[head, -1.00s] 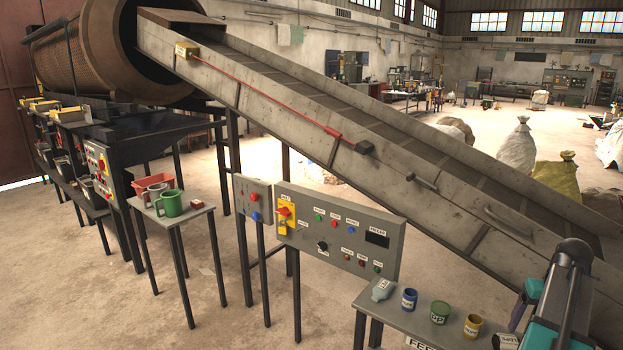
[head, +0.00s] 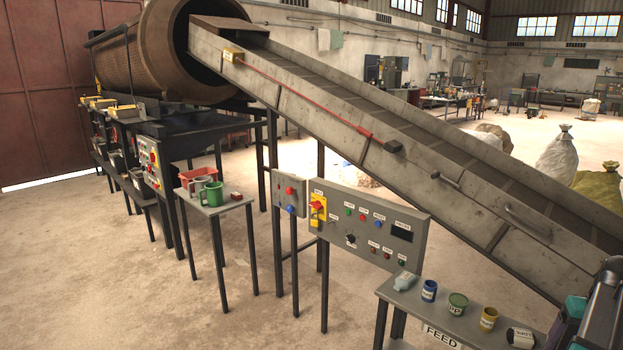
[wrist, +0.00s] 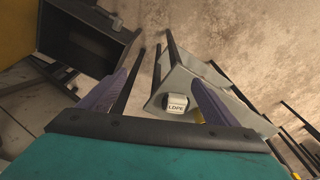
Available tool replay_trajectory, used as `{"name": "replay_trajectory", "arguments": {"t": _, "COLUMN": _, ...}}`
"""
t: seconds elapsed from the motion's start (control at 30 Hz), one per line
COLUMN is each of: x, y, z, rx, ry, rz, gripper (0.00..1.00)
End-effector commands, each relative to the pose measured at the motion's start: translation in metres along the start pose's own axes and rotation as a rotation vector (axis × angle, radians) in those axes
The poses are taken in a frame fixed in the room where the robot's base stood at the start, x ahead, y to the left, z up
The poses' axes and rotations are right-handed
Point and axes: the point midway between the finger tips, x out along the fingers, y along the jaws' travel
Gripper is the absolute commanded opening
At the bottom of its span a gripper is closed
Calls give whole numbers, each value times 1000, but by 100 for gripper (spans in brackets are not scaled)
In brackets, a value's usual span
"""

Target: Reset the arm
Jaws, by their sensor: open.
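My arm, with dark links and a teal part, shows in the bottom right corner of the head view; its fingers cannot be made out there. In the wrist view my gripper (wrist: 162,82) is open, its two purple fingers spread apart with nothing held between them. A white container labelled LDPE (wrist: 177,104) shows between the fingers on the grey feed table (wrist: 178,78), apparently beyond them. In the head view a white container (head: 520,338) lies on the feed table (head: 407,300), close to my arm.
Beside it stand yellow (head: 488,319), green (head: 457,304) and blue (head: 429,291) pots and a pale bottle (head: 404,281). The control panel (head: 372,227) and sloping conveyor (head: 400,160) lie behind. Mugs stand on a small table (head: 240,201). Floor at the left front is clear.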

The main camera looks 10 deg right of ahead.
Motion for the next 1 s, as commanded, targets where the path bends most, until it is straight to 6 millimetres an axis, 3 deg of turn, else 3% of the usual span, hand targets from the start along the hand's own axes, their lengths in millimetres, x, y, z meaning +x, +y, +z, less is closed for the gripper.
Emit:
{"name": "replay_trajectory", "arguments": {"t": 0.27, "x": 12, "y": -24, "z": -9, "rx": -38, "ry": -15, "rz": -12, "gripper": 83}}
{"name": "replay_trajectory", "arguments": {"t": 0.47, "x": 34, "y": -56, "z": -14, "rx": -84, "ry": -42, "rz": -30, "gripper": 83}}
{"name": "replay_trajectory", "arguments": {"t": 0.57, "x": 50, "y": -78, "z": -16, "rx": -116, "ry": -64, "rz": -43, "gripper": 83}}
{"name": "replay_trajectory", "arguments": {"t": 0.77, "x": 97, "y": -143, "z": -10, "rx": -206, "ry": -133, "rz": -77, "gripper": 83}}
{"name": "replay_trajectory", "arguments": {"t": 1.0, "x": 154, "y": -220, "z": 15, "rx": -316, "ry": -224, "rz": -110, "gripper": 83}}
